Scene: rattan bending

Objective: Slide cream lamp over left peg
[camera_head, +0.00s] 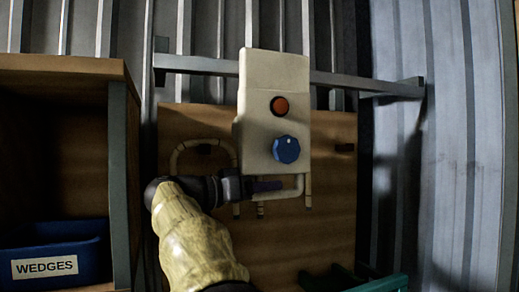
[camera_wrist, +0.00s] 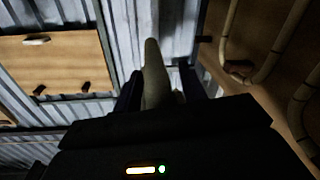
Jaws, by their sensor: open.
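A cream box-shaped unit (camera_head: 273,75), which looks like the cream lamp, is upright in front of a metal rail in the head view. It has a red button and a blue knob, and a pale bent bar (camera_head: 298,186) below. My gripper (camera_head: 268,186) is just under the box, beside that bar. In the wrist view a cream rounded piece (camera_wrist: 152,75) stands between the open fingers (camera_wrist: 155,92); contact cannot be told. I cannot tell which peg is meant.
The metal rail (camera_head: 365,83) crosses behind the box. The wooden board (camera_head: 335,205) has a pale bent rattan loop (camera_head: 178,150) on its left. A wooden shelf (camera_head: 70,66) with a blue WEDGES bin (camera_head: 93,262) is at left. Green objects (camera_head: 375,283) are at the lower right.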

